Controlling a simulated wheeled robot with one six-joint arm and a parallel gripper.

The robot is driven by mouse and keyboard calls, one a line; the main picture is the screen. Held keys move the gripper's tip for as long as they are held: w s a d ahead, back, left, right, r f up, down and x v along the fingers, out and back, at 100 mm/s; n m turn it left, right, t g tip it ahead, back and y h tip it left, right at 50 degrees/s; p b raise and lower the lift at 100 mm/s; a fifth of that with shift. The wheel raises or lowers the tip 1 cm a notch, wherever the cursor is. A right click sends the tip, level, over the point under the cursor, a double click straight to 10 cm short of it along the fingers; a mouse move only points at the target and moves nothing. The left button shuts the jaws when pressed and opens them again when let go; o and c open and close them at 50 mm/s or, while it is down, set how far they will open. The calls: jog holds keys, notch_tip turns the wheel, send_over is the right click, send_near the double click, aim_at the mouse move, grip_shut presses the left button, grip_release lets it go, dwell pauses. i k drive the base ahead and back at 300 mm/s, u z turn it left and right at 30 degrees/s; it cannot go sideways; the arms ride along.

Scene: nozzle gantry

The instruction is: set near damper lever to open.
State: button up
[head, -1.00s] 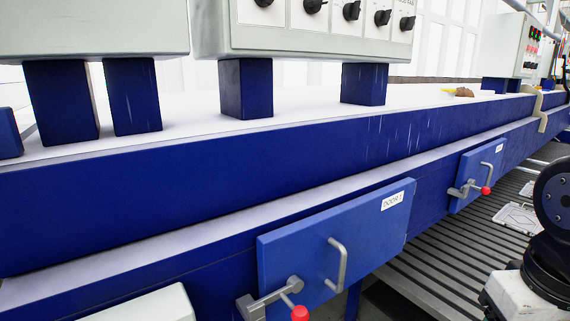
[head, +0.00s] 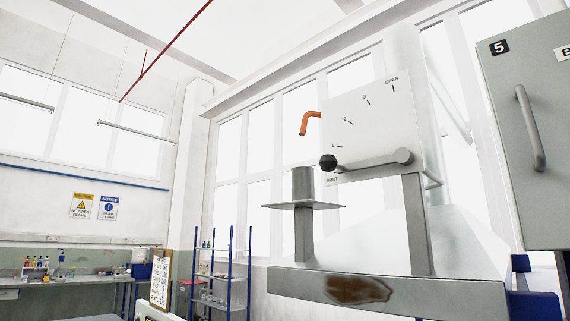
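The damper lever (head: 375,162) is a grey arm with a black ball knob (head: 328,162) on a white dial plate (head: 376,125). It lies nearly level, pivoting at its right end, with the knob to the left by the plate's lower left corner. The knob is just above the SHUT mark. The plate has numbered marks rising in an arc to OPEN (head: 392,82) at the top right. A grey post carries the plate. My gripper is not in view.
A grey post with a flat disc (head: 303,205) stands left of the plate. An orange bent pipe (head: 310,122) shows behind the plate's left edge. A grey cabinet (head: 530,130) marked 5 is at the right. The grey ledge (head: 390,291) below has a brown stain.

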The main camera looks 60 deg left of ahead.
aim_at(329, 163)
jog(key=u, duration=1.65)
jog(key=k, duration=0.5)
jog(key=z, duration=1.3)
jog(key=i, duration=0.85)
jog(key=u, duration=1.05)
